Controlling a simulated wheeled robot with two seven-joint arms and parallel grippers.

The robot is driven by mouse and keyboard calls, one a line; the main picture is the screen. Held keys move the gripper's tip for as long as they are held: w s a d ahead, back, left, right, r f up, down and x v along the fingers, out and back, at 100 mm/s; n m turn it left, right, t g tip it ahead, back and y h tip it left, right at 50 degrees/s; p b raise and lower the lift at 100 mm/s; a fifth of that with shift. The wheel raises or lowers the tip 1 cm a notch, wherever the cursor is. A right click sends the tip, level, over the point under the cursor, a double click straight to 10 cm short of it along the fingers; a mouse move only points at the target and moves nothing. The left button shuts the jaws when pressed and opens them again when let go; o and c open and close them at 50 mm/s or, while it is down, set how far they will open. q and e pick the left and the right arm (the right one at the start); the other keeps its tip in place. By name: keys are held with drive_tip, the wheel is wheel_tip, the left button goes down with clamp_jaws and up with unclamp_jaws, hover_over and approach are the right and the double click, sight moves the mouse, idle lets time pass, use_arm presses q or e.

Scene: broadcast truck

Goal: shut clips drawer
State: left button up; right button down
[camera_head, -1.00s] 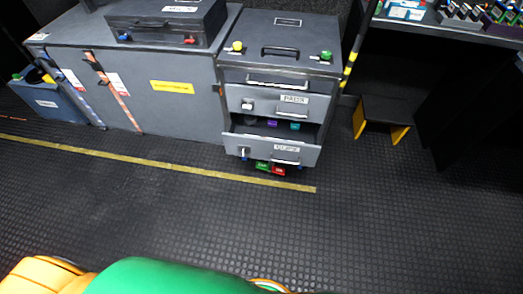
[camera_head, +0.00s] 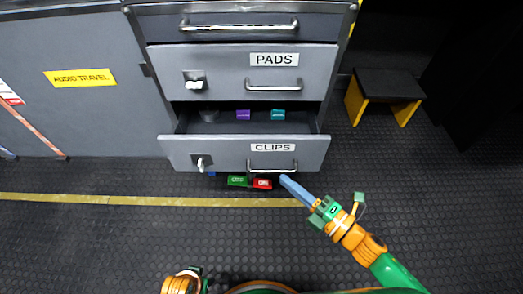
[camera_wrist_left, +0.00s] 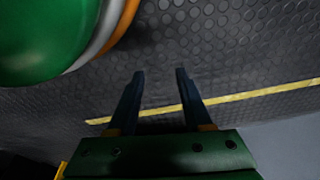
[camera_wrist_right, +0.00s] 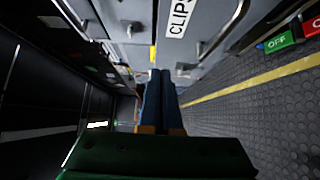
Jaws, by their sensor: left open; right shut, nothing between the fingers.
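The clips drawer (camera_head: 225,152) stands pulled out at the bottom of the grey cabinet, with a CLIPS label, a bar handle and a small latch on its front. Its inside shows a purple item, a teal item and a round grey item. My right gripper (camera_head: 284,180) is shut and empty, just in front of and below the right part of the drawer front. In the right wrist view its closed fingers (camera_wrist_right: 160,76) point along the drawer front (camera_wrist_right: 205,25); contact cannot be told. My left gripper (camera_wrist_left: 160,75) is open and empty over the floor.
The pads drawer (camera_head: 225,72) above is nearly flush. Green and red tags (camera_head: 238,181) lie below the clips drawer. A black stool with yellow legs (camera_head: 388,85) stands to the right. The floor (camera_head: 130,235) in front is clear.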

drive_tip(key=x, duration=0.3)
drive_tip(key=w+d+b+x, duration=0.1)
drive_tip(key=x, duration=0.3)
drive_tip(key=b+x, duration=0.1)
drive_tip(key=x, duration=0.2)
drive_tip(key=shift+w, duration=0.45)
use_arm(q)
drive_tip(key=shift+t, duration=0.3)
drive_tip(key=shift+w+d+r, duration=0.1)
drive_tip(key=shift+w+r, duration=0.35)
drive_tip(key=shift+r, duration=0.4)
drive_tip(key=shift+w+d+r, duration=0.15)
drive_tip(key=shift+w+r, duration=0.25)
drive_tip(key=shift+r, duration=0.4)
drive_tip(key=shift+w+d+r, duration=0.1)
drive_tip(key=shift+w+r, duration=0.35)
drive_tip(key=shift+r, duration=0.4)
use_arm(e)
drive_tip(key=shift+w+r, duration=0.1)
drive_tip(key=shift+w, duration=0.45)
